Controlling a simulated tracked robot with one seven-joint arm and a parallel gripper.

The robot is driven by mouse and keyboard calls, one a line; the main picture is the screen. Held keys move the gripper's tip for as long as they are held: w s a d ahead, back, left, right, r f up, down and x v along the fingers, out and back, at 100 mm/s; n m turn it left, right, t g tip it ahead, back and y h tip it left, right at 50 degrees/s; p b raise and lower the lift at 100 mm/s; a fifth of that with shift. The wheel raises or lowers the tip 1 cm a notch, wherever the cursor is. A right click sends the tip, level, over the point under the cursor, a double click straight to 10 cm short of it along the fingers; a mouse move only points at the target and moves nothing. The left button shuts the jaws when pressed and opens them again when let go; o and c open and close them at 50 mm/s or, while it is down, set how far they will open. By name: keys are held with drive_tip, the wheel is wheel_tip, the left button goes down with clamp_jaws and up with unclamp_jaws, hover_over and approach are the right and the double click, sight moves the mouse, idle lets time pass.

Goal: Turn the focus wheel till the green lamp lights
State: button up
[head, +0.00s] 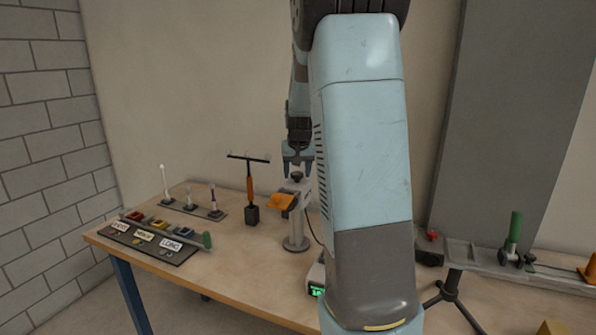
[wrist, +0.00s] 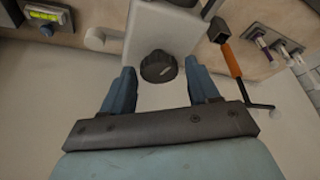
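The focus wheel (wrist: 158,66) is a dark round knob with a light mark, on a pale instrument head. In the head view it is the small dark knob (head: 297,175) on top of the grey stand (head: 295,228). My gripper (wrist: 162,70) is open, one finger on each side of the wheel, with a visible gap on both sides. In the head view my gripper (head: 297,160) points down just above the stand's head. I cannot make out a separate green lamp; a small box with a lit green display (head: 317,291) sits in front of the stand, partly hidden by my arm.
An orange-handled T-shaped tool (head: 250,185) stands left of the stand. A rack with upright brushes (head: 195,208) and a labelled tray (head: 150,242) lie farther left. At the right are a rail (head: 470,255) and a green cylinder (head: 514,228).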

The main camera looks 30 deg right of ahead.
drive_tip(key=c, duration=0.8)
drive_tip(key=shift+c, duration=0.2)
drive_tip(key=shift+m, duration=0.3)
drive_tip(key=o, duration=1)
drive_tip(key=shift+o, duration=0.2)
drive_tip(key=v, duration=1.3)
drive_tip(key=shift+a+r, duration=0.15)
drive_tip(key=shift+r, duration=0.15)
